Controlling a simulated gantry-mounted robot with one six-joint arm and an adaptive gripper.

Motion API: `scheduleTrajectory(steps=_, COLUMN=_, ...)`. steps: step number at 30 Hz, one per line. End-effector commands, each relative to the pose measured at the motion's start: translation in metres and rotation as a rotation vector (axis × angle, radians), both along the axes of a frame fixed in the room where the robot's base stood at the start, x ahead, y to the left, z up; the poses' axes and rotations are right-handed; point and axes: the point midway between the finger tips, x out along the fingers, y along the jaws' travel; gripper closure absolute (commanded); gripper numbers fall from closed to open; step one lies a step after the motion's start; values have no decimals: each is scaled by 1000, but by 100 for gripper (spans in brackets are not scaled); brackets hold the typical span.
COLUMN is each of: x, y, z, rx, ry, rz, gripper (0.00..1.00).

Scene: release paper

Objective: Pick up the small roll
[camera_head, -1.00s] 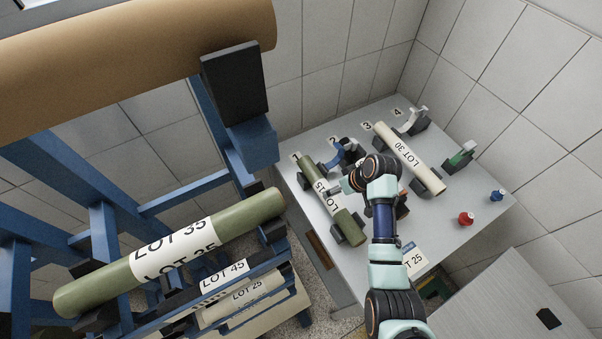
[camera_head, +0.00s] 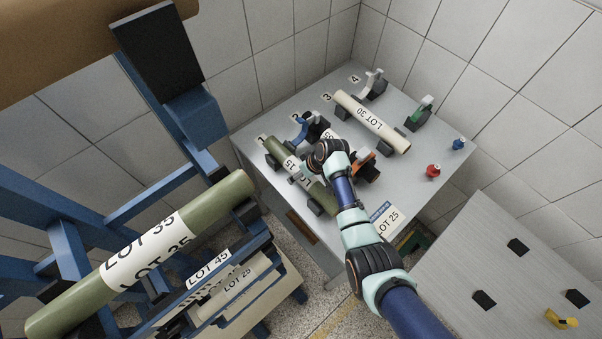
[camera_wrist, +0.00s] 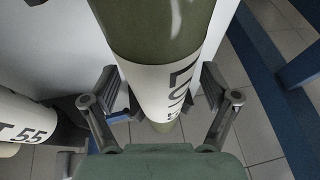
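A small green roll with a white LOT 15 label (camera_head: 318,196) lies in holders on the grey table, at slot 1 in the head view. The arm partly covers it. In the wrist view the green roll (camera_wrist: 155,25) runs down the middle. My gripper (camera_head: 297,179) is over the roll's label. In the wrist view my gripper (camera_wrist: 160,93) is open, with one finger on each side of the labelled part. I cannot tell whether the fingers touch it.
A LOT 55 roll (camera_wrist: 22,125) lies beside it. The LOT 30 roll (camera_head: 372,122) is farther right. Red (camera_head: 433,171) and blue (camera_head: 459,144) knobs stand at the table's right. A blue rack holds a larger green LOT 35 roll (camera_head: 215,198) at left.

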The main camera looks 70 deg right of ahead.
Motion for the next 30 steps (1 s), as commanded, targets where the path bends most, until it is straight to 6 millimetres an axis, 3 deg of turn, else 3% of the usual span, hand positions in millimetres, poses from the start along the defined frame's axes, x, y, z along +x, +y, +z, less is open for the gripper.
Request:
scheduleTrajectory(steps=2, x=0, y=0, z=0, rx=0, ry=0, rz=0, gripper=28)
scheduleTrajectory(steps=15, x=0, y=0, z=0, rx=0, ry=0, rz=0, gripper=100)
scheduleTrajectory(steps=25, x=1, y=-1, z=6, rx=-3, ry=-2, rz=0, gripper=100)
scheduleTrajectory(steps=30, x=1, y=-1, z=30, rx=-5, ry=-4, rz=-1, gripper=100)
